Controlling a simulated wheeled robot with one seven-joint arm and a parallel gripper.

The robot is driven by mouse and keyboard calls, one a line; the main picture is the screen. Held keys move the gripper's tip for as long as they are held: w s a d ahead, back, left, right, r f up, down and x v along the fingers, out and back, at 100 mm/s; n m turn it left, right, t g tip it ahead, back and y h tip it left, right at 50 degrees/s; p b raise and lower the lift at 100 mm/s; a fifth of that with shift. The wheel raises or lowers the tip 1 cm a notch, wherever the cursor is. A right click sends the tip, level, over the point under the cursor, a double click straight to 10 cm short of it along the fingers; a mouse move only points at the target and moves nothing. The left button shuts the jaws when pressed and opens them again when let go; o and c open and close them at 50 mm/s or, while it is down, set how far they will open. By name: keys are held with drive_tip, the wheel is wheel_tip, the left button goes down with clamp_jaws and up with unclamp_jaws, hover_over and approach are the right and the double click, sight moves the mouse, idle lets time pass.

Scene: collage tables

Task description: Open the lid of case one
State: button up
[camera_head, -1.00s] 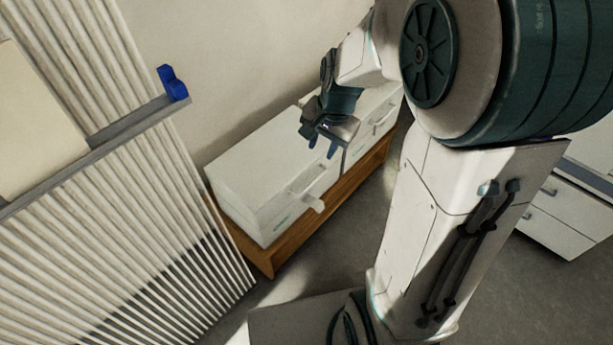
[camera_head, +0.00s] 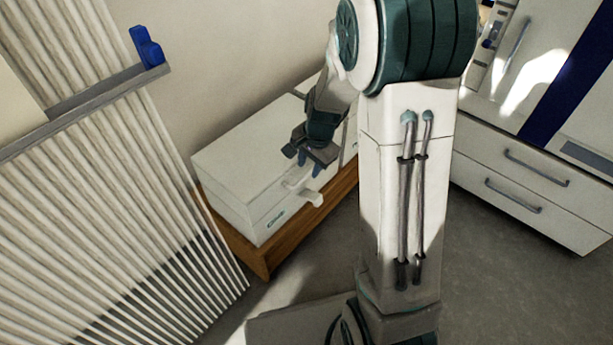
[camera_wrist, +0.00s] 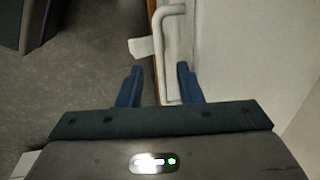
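A white case (camera_head: 240,160) with a closed lid sits on a low wooden bench. On its front are a white handle (camera_head: 298,180) and a protruding white tab (camera_head: 312,199). A second white case (camera_head: 350,133) stands beyond it, mostly hidden by my arm. I cannot tell which is case one. My gripper (camera_head: 319,168) is open and empty, just above the near case's front edge by the handle. In the wrist view, the blue fingers (camera_wrist: 158,86) are apart, with the handle (camera_wrist: 169,55) and tab (camera_wrist: 141,48) ahead of them. No contact is visible.
The wooden bench (camera_head: 262,262) borders grey floor (camera_head: 480,255). A white slatted panel (camera_head: 110,200) with a grey rail and blue clip (camera_head: 148,48) stands at left. A white drawer cabinet (camera_head: 525,180) stands at right. The wall is close behind the cases.

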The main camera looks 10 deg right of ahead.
sight(306, 176)
drive_tip(key=shift+w+a+f+b, duration=0.1)
drive_tip(key=shift+f+b, duration=0.15)
drive_tip(key=shift+f, duration=0.6)
drive_tip(key=shift+w+a+f+b, duration=0.1)
drive_tip(key=shift+f+b, duration=0.1)
drive_tip(key=shift+f, duration=0.6)
